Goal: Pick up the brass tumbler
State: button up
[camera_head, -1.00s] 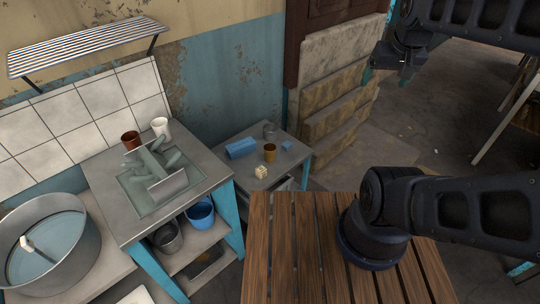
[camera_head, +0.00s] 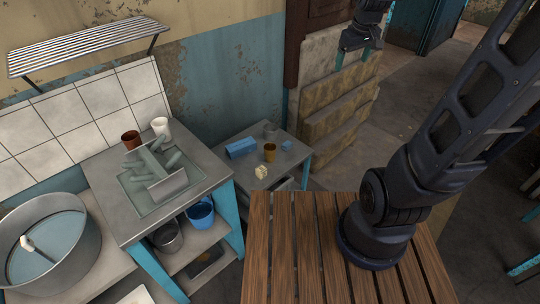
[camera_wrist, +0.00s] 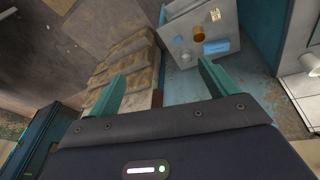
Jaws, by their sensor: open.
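The brass tumbler (camera_head: 270,153) stands upright on the small grey table (camera_head: 283,178) in the middle of the head view. In the wrist view the tumbler (camera_wrist: 199,34) shows beyond the fingers, toward the upper right. My gripper (camera_head: 354,52) hangs in the air in front of the stone steps, above and to the right of the small table. Its two teal fingers (camera_wrist: 162,88) are apart with nothing between them. The gripper is well clear of the tumbler.
Around the tumbler are a blue block (camera_head: 241,148), a smaller blue piece (camera_head: 287,145), a grey cup (camera_head: 269,130) and a cream cube (camera_head: 261,172). Stone steps (camera_head: 335,110) rise at right. A counter (camera_head: 215,166) with cups and dishes stands at left.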

jog(key=w+a+f+n+g, duration=0.1)
jog(key=w+a+f+n, duration=0.1)
jog(key=w+a+f, duration=0.3)
jog(key=w+a+f+n, duration=0.1)
jog(key=w+f+n, duration=0.15)
jog(key=w, duration=0.45)
jog(key=n+g, duration=0.2)
jog(key=n, duration=0.9)
send_over(271, 145)
jog(key=s, duration=0.3)
notch_tip(271, 145, down, 44)
notch_tip(271, 145, down, 8)
jog(key=shift+r, duration=0.15)
jog(key=shift+a+f, duration=0.15)
jog(key=shift+f, duration=0.85)
jog(key=shift+a+f, duration=0.1)
jog(key=shift+f, duration=0.85)
jog(key=shift+c, duration=0.5)
